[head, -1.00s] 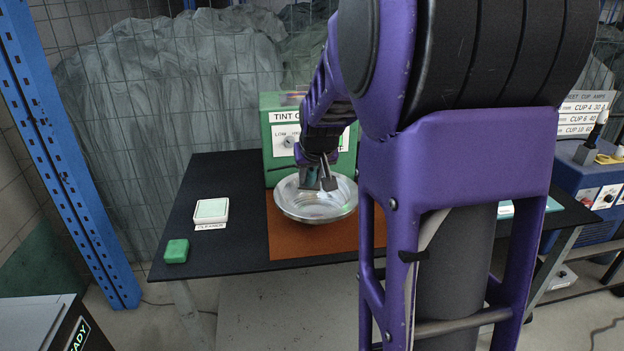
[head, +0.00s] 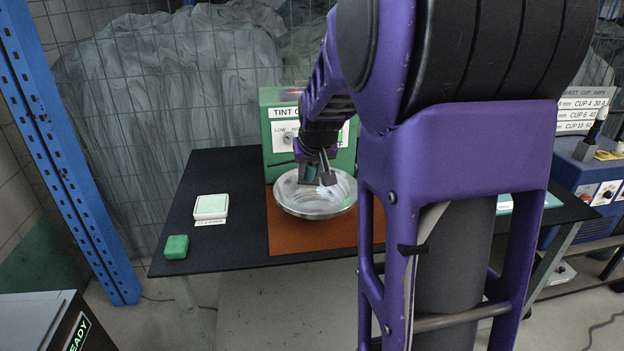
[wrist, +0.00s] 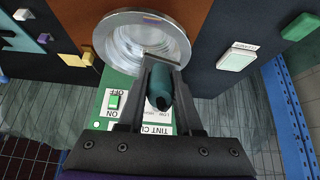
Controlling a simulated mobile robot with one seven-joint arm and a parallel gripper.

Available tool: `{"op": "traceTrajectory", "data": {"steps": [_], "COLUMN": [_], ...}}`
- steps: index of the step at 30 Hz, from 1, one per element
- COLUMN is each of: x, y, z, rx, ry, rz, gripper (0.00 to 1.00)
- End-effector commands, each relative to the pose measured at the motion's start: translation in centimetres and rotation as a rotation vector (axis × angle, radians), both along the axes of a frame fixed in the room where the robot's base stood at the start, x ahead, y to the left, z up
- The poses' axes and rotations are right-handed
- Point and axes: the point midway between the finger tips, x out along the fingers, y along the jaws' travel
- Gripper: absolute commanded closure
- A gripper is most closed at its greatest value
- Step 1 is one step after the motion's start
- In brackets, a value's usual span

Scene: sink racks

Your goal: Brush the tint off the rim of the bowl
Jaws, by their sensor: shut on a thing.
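The shiny metal bowl (head: 290,205) sits upright on a brown mat (head: 290,240) on the black table. In the wrist view the bowl (wrist: 110,40) shows a small purple-and-orange patch on its upper rim, away from my fingers. My gripper (head: 318,180) is over the bowl's back part, pointing down. In the wrist view my gripper (wrist: 160,62) is shut on a dark teal handle (wrist: 158,88), apparently the brush. Its working end is mostly hidden by the fingertips, close to the machine-side rim; I cannot tell whether it touches.
A green tint machine (head: 275,135) with switch and dial stands right behind the bowl. A labelled cleaner pad (head: 210,207) and a green block (head: 176,247) lie on the left, with clear table between. My arm hides much of the table's right side.

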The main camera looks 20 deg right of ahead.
Motion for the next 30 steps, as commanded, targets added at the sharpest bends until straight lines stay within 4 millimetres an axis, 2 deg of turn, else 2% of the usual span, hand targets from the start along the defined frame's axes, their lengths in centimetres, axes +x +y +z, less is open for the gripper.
{"op": "traceTrajectory", "data": {"steps": [3,18,30], "x": [0.1,0.4,0.0], "y": [0.1,-0.1,0.0], "z": [-0.7,0.3,-2.7], "rx": [0.000,0.000,0.000], "ry": [-0.001,-0.001,-0.001], "rz": [0.000,0.000,0.000], "gripper": [1.00,1.00,1.00]}}
